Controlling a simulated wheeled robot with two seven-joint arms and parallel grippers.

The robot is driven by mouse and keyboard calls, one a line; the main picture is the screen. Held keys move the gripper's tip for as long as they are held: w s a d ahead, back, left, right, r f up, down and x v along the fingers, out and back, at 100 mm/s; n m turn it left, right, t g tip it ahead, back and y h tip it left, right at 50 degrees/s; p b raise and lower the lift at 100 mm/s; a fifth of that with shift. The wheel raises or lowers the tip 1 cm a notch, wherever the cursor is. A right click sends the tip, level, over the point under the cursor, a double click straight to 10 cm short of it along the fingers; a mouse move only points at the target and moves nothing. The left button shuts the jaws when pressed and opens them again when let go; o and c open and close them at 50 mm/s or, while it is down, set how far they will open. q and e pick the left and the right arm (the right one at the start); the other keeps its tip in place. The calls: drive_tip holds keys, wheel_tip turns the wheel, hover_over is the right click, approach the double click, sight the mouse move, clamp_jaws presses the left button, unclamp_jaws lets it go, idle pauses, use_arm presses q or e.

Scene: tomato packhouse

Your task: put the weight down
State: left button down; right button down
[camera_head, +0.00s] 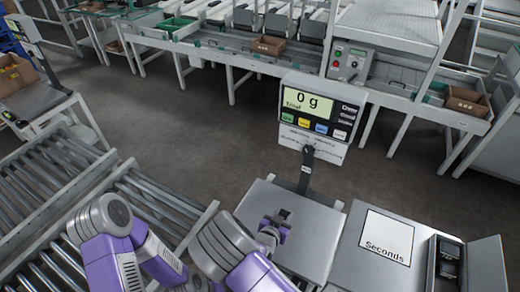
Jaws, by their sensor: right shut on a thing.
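My right gripper (276,226) is over the grey plate of the scale (310,240), shut on a small dark thing (284,213), which looks like the weight. It is mostly hidden by the fingers, and I cannot tell whether it touches the plate. The scale's display (308,103) stands on a post behind the plate and reads 0 g.
Right of the scale is a grey surface with a white "Seconds" label (386,237) and an open black case (447,262). Roller conveyors (60,170) lie at the left. A sorting line with cardboard boxes (268,45) runs along the back.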

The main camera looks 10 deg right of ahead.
drive_tip(key=w+d+r+n+t+y, duration=0.1)
drive_tip(key=w+d+r+n+y, duration=0.1)
drive_tip(key=r, duration=0.7)
drive_tip(key=w+d+r+n+t+y, duration=0.1)
drive_tip(key=w+r+n+y, duration=0.3)
drive_tip(key=r, duration=0.6)
drive_tip(key=shift+d+r+n+y, duration=0.15)
drive_tip(key=shift+d+n+y, duration=0.3)
drive_tip(key=shift+y, duration=0.25)
drive_tip(key=shift+w, duration=0.1)
